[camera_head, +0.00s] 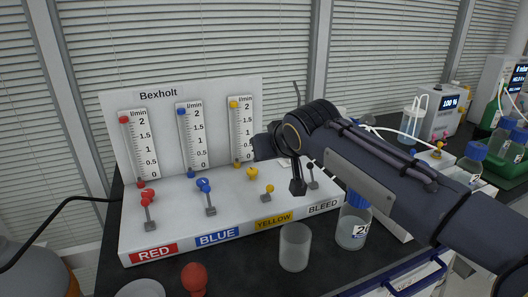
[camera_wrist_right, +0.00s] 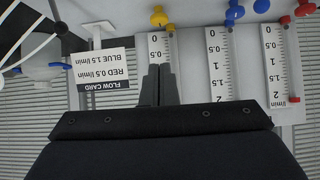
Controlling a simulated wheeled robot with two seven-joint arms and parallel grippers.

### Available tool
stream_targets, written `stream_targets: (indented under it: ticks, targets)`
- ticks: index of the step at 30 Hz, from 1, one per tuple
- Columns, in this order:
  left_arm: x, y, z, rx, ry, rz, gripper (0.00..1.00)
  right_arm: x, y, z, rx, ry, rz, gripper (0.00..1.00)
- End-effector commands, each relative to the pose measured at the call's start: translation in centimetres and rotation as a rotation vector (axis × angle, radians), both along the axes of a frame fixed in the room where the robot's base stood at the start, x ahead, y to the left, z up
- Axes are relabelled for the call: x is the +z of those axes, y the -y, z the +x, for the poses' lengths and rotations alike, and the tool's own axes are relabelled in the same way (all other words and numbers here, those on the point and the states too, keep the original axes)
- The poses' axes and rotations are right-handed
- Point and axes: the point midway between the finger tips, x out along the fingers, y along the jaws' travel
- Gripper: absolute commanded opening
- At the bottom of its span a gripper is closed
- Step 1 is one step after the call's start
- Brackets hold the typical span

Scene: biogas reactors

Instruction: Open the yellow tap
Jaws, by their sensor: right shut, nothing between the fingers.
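The yellow tap (camera_head: 269,189) is a short lever with a yellow ball end on a small grey base, above the YELLOW label (camera_head: 274,220) on the white panel. A yellow knob (camera_head: 252,173) sits behind it under the yellow flow scale (camera_head: 240,128); the knob also shows in the right wrist view (camera_wrist_right: 158,18). My right gripper (camera_head: 297,188) points down, shut and empty, above the panel to the right of the yellow tap, apparently apart from it. In the right wrist view its closed fingers (camera_wrist_right: 158,72) overlap the upside-down yellow scale. My left gripper is not in view.
The red tap (camera_head: 147,208) and blue tap (camera_head: 207,193) stand to the left, the black bleed tap (camera_head: 312,174) to the right. An empty beaker (camera_head: 295,248) and a blue-capped bottle (camera_head: 353,222) stand in front. A flow card (camera_wrist_right: 101,68) shows in the right wrist view.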

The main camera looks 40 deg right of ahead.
Motion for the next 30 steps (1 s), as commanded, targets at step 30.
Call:
stream_targets:
  ticks: [30]
  targets:
    - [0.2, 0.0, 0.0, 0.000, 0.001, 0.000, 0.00, 2.2, -1.9, -5.6, 0.001, 0.001, 0.000, 0.00]
